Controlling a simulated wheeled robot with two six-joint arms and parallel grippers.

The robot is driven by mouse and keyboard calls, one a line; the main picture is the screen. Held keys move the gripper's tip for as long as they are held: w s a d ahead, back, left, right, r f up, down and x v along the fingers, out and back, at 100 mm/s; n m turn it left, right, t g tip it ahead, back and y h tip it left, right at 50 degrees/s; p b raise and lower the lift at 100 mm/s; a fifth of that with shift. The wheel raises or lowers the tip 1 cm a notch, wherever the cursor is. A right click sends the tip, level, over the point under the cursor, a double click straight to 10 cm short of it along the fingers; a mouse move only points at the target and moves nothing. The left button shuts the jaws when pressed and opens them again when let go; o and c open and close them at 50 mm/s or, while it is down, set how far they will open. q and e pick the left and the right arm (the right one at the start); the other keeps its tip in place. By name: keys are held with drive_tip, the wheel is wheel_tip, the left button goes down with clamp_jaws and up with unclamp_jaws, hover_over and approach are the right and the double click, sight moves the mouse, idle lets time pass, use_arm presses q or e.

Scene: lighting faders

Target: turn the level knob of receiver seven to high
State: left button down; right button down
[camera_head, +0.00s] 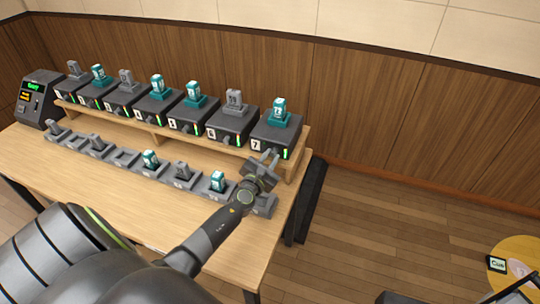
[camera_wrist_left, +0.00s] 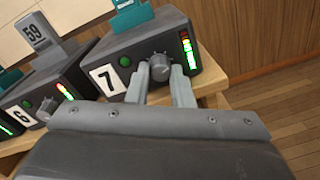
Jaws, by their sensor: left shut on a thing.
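Receiver seven (camera_head: 285,133) is the dark box at the right end of the raised shelf, marked with a white 7 plate. In the left wrist view, receiver seven (camera_wrist_left: 140,44) shows its grey level knob (camera_wrist_left: 159,64) on the front, right of the green button (camera_wrist_left: 125,61). A level meter (camera_wrist_left: 189,52) beside the knob shows lit green bars, with red and orange above. My left gripper (camera_head: 270,158) reaches the front of the box. Its fingers (camera_wrist_left: 159,72) stand on either side of the knob and are shut on it. The knob's pointer is hard to read. My right gripper is not in view.
Receiver six (camera_wrist_left: 42,95) stands close to the left, with more receivers along the shelf (camera_head: 155,128). Below, a row of grey holders, some with teal or grey packs (camera_head: 217,181), lies on the table (camera_head: 110,190). A dark console (camera_head: 38,98) stands far left.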

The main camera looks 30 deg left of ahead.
use_arm(q)
drive_tip(key=m+p, duration=0.2)
drive_tip(key=m, duration=0.4)
drive_tip(key=shift+p, duration=0.3)
drive_tip(key=m+p, duration=0.1)
drive_tip(key=m, duration=0.2)
drive_tip(key=shift+r+m+y, duration=0.1)
drive_tip(key=shift+m+y, duration=0.2)
drive_tip(key=shift+m+p, duration=0.7)
drive_tip(key=shift+m, duration=0.6)
drive_tip(key=shift+g, duration=0.3)
drive_tip(key=c, duration=1.3)
unclamp_jaws()
drive_tip(key=shift+s, duration=0.1)
